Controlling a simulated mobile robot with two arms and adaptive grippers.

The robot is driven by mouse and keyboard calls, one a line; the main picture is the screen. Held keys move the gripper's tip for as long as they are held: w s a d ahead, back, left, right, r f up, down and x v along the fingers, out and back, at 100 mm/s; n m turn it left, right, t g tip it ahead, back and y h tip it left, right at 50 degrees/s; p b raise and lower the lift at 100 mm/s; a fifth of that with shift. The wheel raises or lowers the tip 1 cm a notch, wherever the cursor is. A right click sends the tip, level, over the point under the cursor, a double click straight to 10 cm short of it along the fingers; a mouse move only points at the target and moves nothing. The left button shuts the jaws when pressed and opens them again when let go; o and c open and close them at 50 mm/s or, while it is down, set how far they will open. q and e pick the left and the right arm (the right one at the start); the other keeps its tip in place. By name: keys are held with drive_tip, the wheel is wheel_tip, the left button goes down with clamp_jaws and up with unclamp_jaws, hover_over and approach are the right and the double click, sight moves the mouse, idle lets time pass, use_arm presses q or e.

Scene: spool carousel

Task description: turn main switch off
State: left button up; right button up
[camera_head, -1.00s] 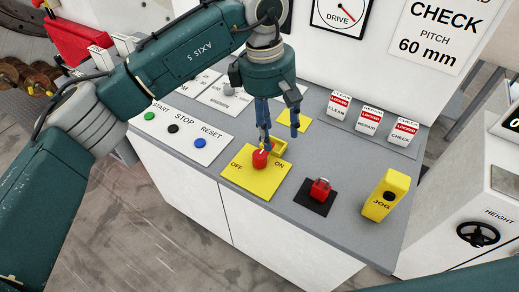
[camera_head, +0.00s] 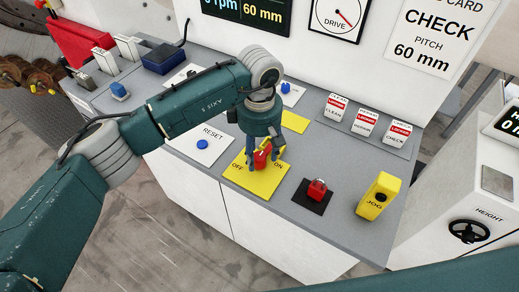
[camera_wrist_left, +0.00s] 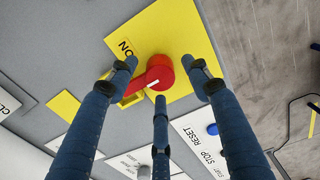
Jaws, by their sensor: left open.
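The main switch is a red rotary knob (camera_head: 262,158) on a yellow plate (camera_head: 257,184) marked OFF at left and ON at right. In the left wrist view the red knob (camera_wrist_left: 163,70) has a white mark on its handle, and the ON label lies beside it. A small yellow bracket (camera_wrist_left: 131,99) sits next to the handle. My left gripper (camera_head: 264,152) is open, with its fingers down around the knob. In the left wrist view the left gripper (camera_wrist_left: 159,76) has fingertips on several sides of the knob; contact cannot be told. My right gripper is not in view.
A red switch on a black plate (camera_head: 317,190) and a yellow JOG box (camera_head: 379,196) stand to the right. A blue RESET button (camera_head: 202,144) is at left. Locked tags (camera_head: 367,122) stand behind. My left arm crosses over the panel's left part.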

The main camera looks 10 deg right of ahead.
use_arm(q)
drive_tip(key=c, duration=1.2)
drive_tip(key=shift+o, duration=0.2)
